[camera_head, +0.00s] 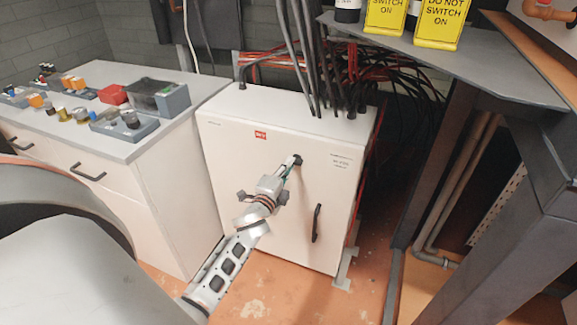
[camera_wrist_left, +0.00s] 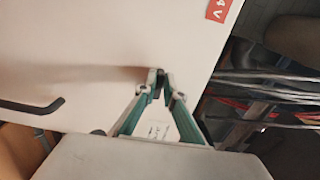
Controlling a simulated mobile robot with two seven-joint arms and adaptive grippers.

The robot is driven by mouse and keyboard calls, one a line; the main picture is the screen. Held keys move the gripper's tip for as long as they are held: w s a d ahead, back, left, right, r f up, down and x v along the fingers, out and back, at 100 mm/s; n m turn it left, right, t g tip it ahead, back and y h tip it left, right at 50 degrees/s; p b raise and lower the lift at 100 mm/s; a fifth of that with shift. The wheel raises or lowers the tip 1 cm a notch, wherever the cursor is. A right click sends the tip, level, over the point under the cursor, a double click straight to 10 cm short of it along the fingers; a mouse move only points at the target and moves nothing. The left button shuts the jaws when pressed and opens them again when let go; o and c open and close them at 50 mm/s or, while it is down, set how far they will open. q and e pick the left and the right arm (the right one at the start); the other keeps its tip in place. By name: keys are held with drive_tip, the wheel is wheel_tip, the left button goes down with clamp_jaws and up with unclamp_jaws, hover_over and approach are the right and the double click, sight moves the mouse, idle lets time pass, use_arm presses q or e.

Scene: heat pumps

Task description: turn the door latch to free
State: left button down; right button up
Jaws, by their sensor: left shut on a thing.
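The white cabinet (camera_head: 232,165) stands in the middle of the head view, its door facing me. A small dark latch (camera_head: 298,160) is on the upper part of the door and is mostly covered by my gripper. My left gripper (camera_head: 293,163) reaches up to it from below left, its fingers shut around it. In the left wrist view the green-sided fingers (camera_wrist_left: 161,86) close together on the dark latch (camera_wrist_left: 159,74) against the white door. The latch's exact angle is hard to tell. My right gripper is not in view.
A black door handle (camera_head: 316,223) sits below and right of the latch. Cables (camera_head: 305,60) run into the cabinet's top. A white counter (camera_head: 140,140) with switches and boxes stands left. A grey table (camera_head: 450,65) with yellow signs (camera_head: 440,22) stands right.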

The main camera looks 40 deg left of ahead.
use_arm(q)
drive_tip(key=c, duration=2.1)
unclamp_jaws()
drive_tip(key=shift+c, duration=0.2)
drive_tip(key=shift+s, duration=0.1)
drive_tip(key=v, duration=1.1)
drive_tip(key=shift+s, duration=0.4)
drive_tip(key=shift+d, duration=0.1)
